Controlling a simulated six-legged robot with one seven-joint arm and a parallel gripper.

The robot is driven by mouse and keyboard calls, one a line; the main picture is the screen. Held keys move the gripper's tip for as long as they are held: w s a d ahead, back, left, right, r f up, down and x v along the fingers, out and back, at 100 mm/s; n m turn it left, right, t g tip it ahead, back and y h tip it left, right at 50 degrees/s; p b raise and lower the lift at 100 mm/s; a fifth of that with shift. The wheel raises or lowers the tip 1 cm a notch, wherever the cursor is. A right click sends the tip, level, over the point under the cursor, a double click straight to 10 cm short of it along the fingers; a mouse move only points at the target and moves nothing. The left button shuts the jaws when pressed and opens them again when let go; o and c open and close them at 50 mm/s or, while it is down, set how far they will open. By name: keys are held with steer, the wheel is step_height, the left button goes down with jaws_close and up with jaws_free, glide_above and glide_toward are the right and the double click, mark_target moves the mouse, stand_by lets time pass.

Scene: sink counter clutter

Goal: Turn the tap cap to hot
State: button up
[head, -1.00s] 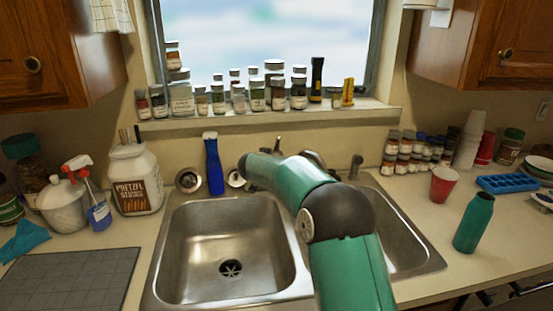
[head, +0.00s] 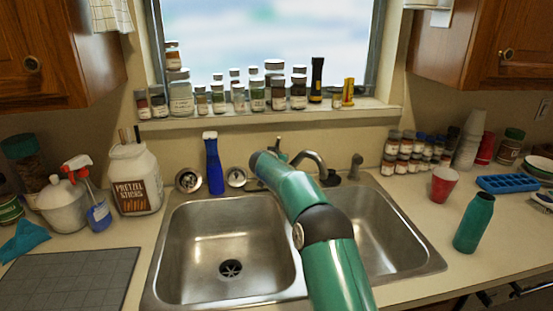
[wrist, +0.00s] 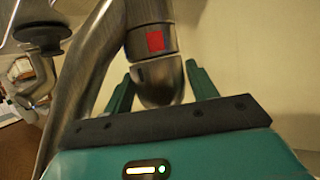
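The metal tap cap (wrist: 158,80) with a red square mark shows in the middle of the wrist view. It sits between the two green fingers of my gripper (wrist: 160,85), one on each side. A narrow gap shows at the right finger; contact on the left is unclear. The fingers look open around the cap. The curved tap spout (wrist: 95,75) runs down to the left of the cap. In the head view the tap spout (head: 312,157) rises behind the sink, and my arm hides the cap and most of my gripper.
A double steel sink (head: 195,265) lies in front of the tap. A blue bottle (head: 213,165) stands left of my arm's end, and a side sprayer (head: 355,165) stands to the right. Spice jars (head: 257,95) line the sill behind. A green bottle (head: 474,222) stands on the right counter.

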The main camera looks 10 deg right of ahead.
steer(key=c, duration=0.6)
steer(key=shift+h, duration=0.3)
steer(key=shift+a+m+h, duration=0.1)
steer(key=shift+m+h, duration=0.3)
steer(key=shift+m, duration=0.2)
steer(key=shift+r+m+g+h, duration=0.1)
steer(key=shift+m+g+h, duration=0.7)
steer(key=shift+m+h, duration=0.1)
steer(key=o, duration=0.7)
steer(key=shift+c, duration=0.2)
